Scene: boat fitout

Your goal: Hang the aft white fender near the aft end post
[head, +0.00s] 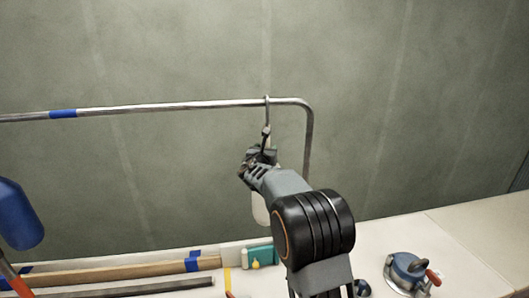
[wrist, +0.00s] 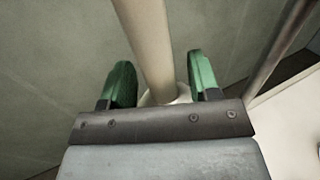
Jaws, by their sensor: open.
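The white fender (head: 261,209) hangs below the rail (head: 190,105), close to the bent end post (head: 309,140). A hook (head: 267,107) sits over the rail just left of the bend. My arm and gripper hide much of the fender's upper part. My gripper (head: 260,153) is at the hanger below the hook. In the wrist view, the green jaws (wrist: 162,82) are open on either side of the pale hanger stem (wrist: 147,40), with gaps at both sides. The fender's pale top (wrist: 168,97) shows beneath the stem.
A blue fender (head: 17,215) hangs at the far left. Blue tape (head: 63,114) marks the rail. Below lie a wooden batten (head: 120,272), a teal box (head: 259,255) and a blue tool (head: 408,268) with an orange part.

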